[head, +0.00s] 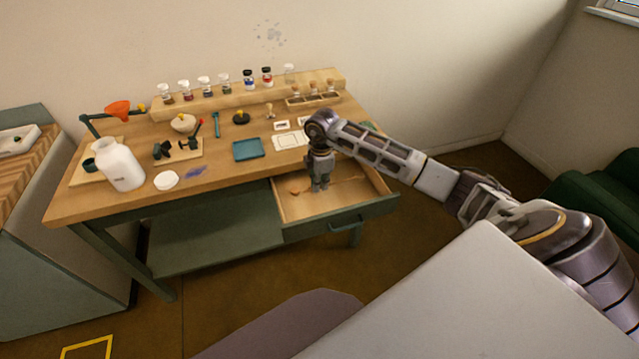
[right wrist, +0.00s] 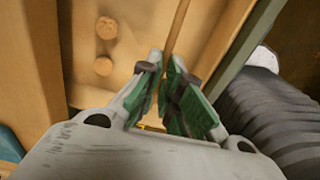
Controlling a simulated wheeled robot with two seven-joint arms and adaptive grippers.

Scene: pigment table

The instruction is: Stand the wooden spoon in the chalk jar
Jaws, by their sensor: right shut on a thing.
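My right gripper (head: 320,184) reaches down into the open drawer of the table. In the right wrist view the right gripper (right wrist: 166,62) is shut on a thin wooden stick, which looks like the handle of the wooden spoon (right wrist: 178,28). The stick runs up and away from between the green finger pads. The bowl of the spoon does not show, and I cannot make the spoon out in the head view. A large white jar (head: 120,168), which looks like the chalk jar, stands upright at the table's left front. My left gripper is not in view.
The open drawer (head: 355,188) holds two small round corks (right wrist: 107,28). A white lid (head: 166,180), a blue tray (head: 249,149) and an orange funnel (head: 118,110) are on the tabletop. Several small jars stand on the rear wooden riser (head: 215,99).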

